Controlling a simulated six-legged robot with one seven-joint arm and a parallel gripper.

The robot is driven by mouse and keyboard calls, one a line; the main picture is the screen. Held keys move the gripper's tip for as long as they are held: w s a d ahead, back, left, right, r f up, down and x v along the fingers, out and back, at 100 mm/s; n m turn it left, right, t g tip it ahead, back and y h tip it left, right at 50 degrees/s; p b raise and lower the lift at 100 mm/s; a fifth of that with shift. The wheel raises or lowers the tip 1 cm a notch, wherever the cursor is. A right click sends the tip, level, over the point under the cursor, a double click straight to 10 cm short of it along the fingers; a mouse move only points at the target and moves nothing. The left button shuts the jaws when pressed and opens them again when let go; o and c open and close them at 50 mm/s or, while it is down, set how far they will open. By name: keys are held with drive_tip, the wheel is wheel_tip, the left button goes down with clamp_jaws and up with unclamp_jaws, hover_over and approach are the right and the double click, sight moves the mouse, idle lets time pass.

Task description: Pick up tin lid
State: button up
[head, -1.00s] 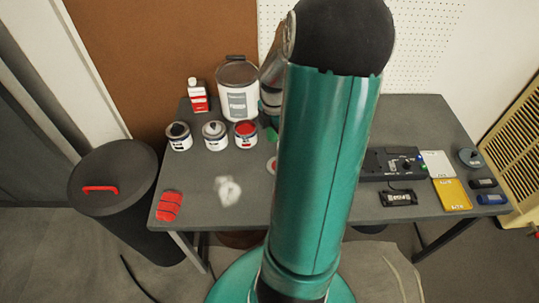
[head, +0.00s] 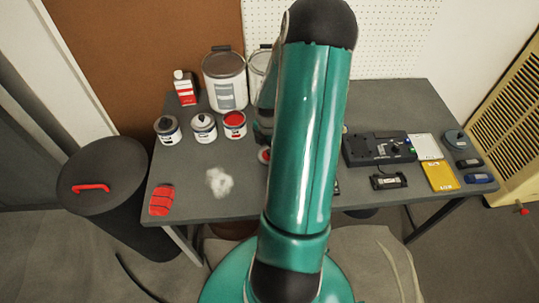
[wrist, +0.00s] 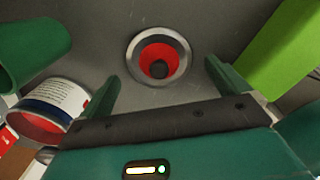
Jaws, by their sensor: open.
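The tin lid, a round disc with a grey metal rim and a red inside with a dark middle, lies on the grey table. It shows whole in the wrist view (wrist: 175,42) and as a small red and pale patch beside my arm in the head view (head: 264,156). My gripper (wrist: 162,72) is open, with its two green fingers apart on either side of the lid in the wrist view. Nothing is between the fingers that I can see held. In the head view my arm hides the gripper's fingers.
An open red paint tin (head: 235,132) stands left of the lid, beside two other small tins (head: 204,134) (head: 168,137). A large bucket (head: 226,95) and a red-and-white bottle (head: 187,97) stand behind. A bright green object (wrist: 285,45) is close by on the right.

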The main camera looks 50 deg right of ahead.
drive_tip(key=shift+f, duration=0.95)
drive_tip(key=c, duration=1)
drive_tip(key=shift+o, duration=0.2)
drive_tip(key=shift+r, duration=0.1)
